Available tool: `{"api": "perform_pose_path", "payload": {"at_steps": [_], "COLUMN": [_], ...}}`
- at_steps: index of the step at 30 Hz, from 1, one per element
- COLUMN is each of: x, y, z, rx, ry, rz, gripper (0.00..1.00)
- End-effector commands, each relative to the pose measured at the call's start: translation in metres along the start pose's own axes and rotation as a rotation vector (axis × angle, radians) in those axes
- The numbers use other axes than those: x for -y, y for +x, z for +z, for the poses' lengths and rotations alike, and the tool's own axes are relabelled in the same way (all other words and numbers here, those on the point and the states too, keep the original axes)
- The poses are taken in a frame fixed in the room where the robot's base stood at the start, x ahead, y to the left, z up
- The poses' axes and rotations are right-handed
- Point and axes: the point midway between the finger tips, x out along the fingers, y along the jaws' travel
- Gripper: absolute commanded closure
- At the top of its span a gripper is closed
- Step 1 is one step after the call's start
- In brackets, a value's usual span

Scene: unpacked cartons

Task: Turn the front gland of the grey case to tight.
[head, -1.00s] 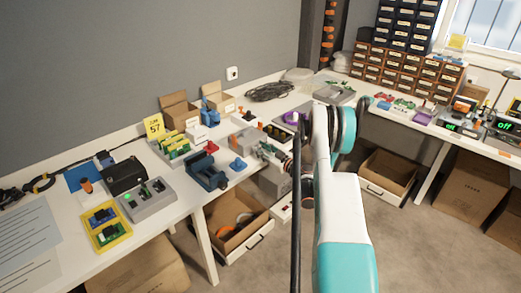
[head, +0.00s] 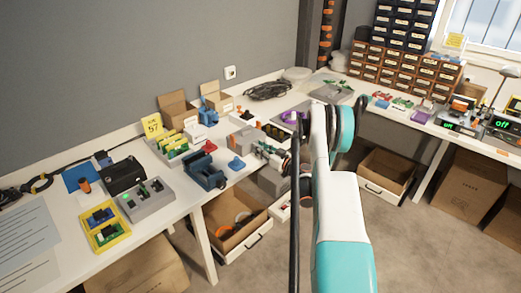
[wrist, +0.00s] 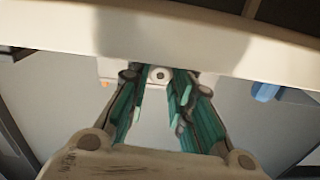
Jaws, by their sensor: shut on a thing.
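In the wrist view, the two teal-padded fingers of my gripper (wrist: 158,92) close in around a small pale round part with a dark centre (wrist: 159,75), which looks like the front gland. My gripper is shut on it. The pads hide its sides, so its turn angle cannot be read. In the head view, my gripper (head: 268,151) is at the bench's front edge, partly behind my arm. A grey case (head: 246,141) seems to stand on the bench beside it, mostly hidden among other parts.
A blue vise (head: 205,172) and a blue knob (head: 236,163) stand left of my gripper on the white bench. A grey box with green lights (head: 147,200) and a yellow tray (head: 106,230) are farther left. An open carton drawer (head: 236,222) sits below the bench.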

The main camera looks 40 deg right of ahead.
Motion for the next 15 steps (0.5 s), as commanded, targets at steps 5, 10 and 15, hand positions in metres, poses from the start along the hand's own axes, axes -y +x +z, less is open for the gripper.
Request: {"api": "perform_pose_path", "payload": {"at_steps": [5, 10, 15], "x": [-0.0004, -0.0006, -0.0008], "y": [-0.0003, -0.0003, -0.0004], "z": [0.0001, 0.0002, 0.0002], "rx": [0.0, 0.0, 0.0], "ry": [0.098, 0.157, 0.184], "rz": [0.0, 0.0, 0.0], "gripper": [1.0, 1.0, 1.0]}}
